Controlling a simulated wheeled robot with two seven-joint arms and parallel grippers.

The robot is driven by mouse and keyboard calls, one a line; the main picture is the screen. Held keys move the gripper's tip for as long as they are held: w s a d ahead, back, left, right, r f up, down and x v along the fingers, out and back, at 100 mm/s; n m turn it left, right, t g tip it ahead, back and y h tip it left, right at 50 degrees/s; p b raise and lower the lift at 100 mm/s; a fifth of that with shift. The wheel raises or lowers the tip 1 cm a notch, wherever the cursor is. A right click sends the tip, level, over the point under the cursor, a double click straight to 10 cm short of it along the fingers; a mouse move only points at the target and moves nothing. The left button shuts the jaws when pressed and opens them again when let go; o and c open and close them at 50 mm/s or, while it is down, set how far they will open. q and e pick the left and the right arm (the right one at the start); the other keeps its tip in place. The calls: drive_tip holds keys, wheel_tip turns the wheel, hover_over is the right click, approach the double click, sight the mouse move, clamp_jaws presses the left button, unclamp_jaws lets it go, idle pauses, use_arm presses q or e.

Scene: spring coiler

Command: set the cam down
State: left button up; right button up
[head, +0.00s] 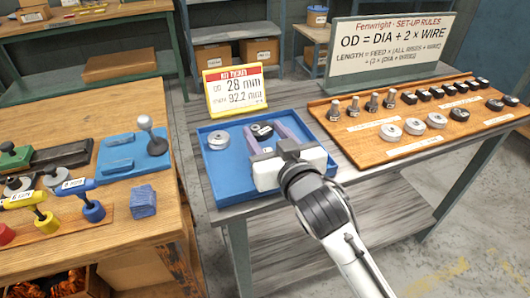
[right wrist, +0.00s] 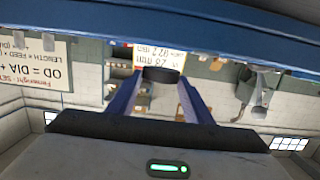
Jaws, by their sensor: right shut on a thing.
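The cam (head: 262,131) is a small black disc with a pale mark on top. It sits between the fingertips of my right gripper (head: 263,128), over the blue tray (head: 212,179). The gripper is shut on it. In the right wrist view the cam (right wrist: 160,75) shows as a dark disc between the two blue fingers. That view looks upside down, with a blue band, likely the tray, just above the cam. I cannot tell whether the cam touches the tray floor. My left gripper is not in view.
A silver disc (head: 218,140) lies in the tray, left of the cam. A yellow-framed ticket (head: 235,90) stands behind the tray. A wooden board (head: 362,155) with pins, silver discs and black parts lies right. A wooden bench (head: 130,215) with tools stands left.

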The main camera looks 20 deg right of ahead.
sight(265, 150)
drive_tip(key=shift+f+b, duration=0.45)
drive_tip(key=shift+f, duration=1.85)
drive_tip(key=shift+f, duration=0.1)
drive_tip(key=o, duration=1.3)
drive_tip(key=shift+f, duration=0.15)
